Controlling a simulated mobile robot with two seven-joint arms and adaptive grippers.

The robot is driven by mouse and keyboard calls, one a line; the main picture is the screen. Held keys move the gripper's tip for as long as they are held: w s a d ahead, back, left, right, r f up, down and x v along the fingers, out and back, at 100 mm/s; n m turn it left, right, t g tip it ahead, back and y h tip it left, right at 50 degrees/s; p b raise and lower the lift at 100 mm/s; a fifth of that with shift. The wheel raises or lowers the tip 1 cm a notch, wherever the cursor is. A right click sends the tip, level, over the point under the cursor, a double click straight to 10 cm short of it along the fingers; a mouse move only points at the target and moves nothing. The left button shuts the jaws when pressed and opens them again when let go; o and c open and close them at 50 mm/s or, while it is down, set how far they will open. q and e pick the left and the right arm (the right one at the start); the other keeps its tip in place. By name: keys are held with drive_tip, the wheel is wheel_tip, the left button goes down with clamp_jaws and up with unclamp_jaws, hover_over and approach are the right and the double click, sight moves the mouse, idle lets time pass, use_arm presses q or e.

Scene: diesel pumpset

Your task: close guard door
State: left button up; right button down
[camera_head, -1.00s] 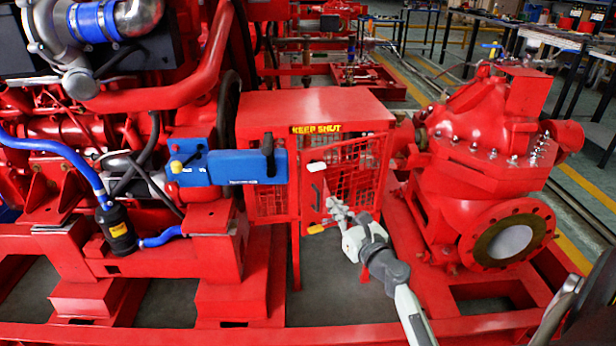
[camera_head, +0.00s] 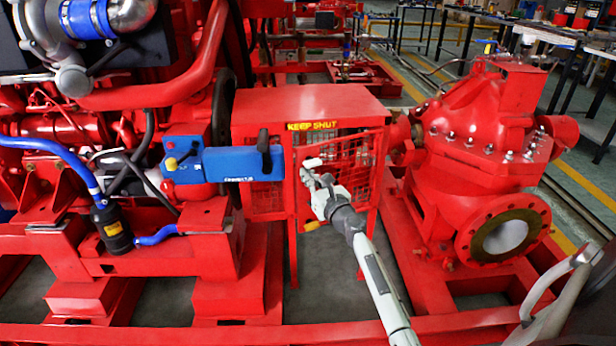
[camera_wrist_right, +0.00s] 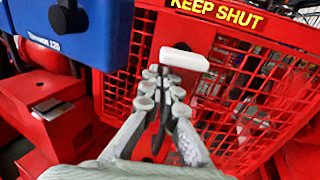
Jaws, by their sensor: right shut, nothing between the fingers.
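The guard door (camera_head: 366,160) is a red mesh panel on the front of a red guard box (camera_head: 310,102). Its top edge slants below the box's front edge, with its left side out toward me, so it stands partly open. A white handle piece (camera_head: 312,162) sits at its upper left and also shows in the right wrist view (camera_wrist_right: 184,59). My right gripper (camera_head: 314,180) is shut and empty, its fingertips just below the handle piece in front of the door. In the right wrist view its fingers (camera_wrist_right: 160,76) are together; contact with the door is unclear. My left gripper is not in view.
A yellow "KEEP SHUT" label (camera_head: 312,126) marks the box front. A blue unit (camera_head: 230,163) with a black knob sticks out just left of the door. A red pump (camera_head: 480,160) stands at the right. A red base rail (camera_head: 250,336) crosses the foreground.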

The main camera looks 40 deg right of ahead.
sight(300, 168)
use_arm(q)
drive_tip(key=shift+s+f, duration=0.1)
use_arm(e)
drive_tip(key=shift+m+h, duration=0.7)
drive_tip(key=shift+h, duration=0.2)
drive_tip(key=x, duration=0.4)
drive_tip(key=shift+w+a+f+b, duration=0.1)
drive_tip(key=shift+w+a+b, duration=0.15)
drive_tip(key=shift+w+b, duration=0.15)
drive_tip(key=b+x, duration=0.2)
drive_tip(key=x, duration=0.2)
drive_tip(key=shift+w+f, duration=0.1)
drive_tip(key=shift+f, duration=0.05)
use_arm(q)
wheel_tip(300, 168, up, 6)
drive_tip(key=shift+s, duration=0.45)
use_arm(e)
drive_tip(key=shift+w+d+r, duration=0.1)
drive_tip(key=shift+w+r, duration=0.1)
drive_tip(key=shift+r, duration=0.1)
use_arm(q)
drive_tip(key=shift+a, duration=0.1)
